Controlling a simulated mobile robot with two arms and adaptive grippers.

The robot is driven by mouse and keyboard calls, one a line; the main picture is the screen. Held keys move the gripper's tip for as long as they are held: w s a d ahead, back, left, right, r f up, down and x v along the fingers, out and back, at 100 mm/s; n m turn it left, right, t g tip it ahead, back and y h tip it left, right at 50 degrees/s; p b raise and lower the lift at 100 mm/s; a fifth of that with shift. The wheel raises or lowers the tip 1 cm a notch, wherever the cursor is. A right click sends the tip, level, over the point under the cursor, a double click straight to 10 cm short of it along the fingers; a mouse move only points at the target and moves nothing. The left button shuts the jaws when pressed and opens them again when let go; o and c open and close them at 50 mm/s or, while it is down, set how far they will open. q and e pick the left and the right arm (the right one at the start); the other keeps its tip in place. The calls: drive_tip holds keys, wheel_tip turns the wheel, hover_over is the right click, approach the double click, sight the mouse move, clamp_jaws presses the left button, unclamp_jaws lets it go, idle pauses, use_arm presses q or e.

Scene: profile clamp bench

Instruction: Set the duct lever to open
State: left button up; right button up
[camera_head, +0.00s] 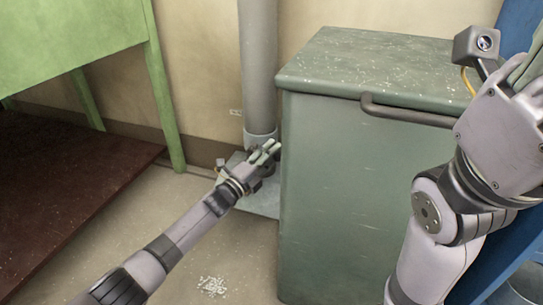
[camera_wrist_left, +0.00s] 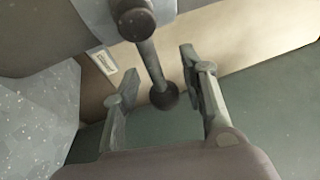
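The duct lever (camera_wrist_left: 150,62) shows in the left wrist view as a short grey rod running from a dark round pivot (camera_wrist_left: 136,18) to a dark ball knob (camera_wrist_left: 164,95). My left gripper (camera_wrist_left: 160,88) is open. Its two fingers stand on either side of the knob, with visible gaps; I cannot tell how far beyond the fingertips the knob lies. In the head view, my left gripper (camera_head: 268,153) is at the foot of the grey vertical duct (camera_head: 258,70) and hides the lever. My right gripper (camera_head: 526,72) is at the right edge, partly cut off.
A green-grey cabinet (camera_head: 330,190) with a dark bar handle (camera_head: 405,113) stands close right of the duct. A light green table (camera_head: 70,35) and a dark red-brown platform (camera_head: 60,190) are on the left. White bits (camera_head: 212,286) lie on the floor.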

use_arm(q)
drive_tip(key=c, duration=0.5)
drive_tip(key=shift+f, duration=0.1)
clamp_jaws()
drive_tip(key=shift+a, duration=0.1)
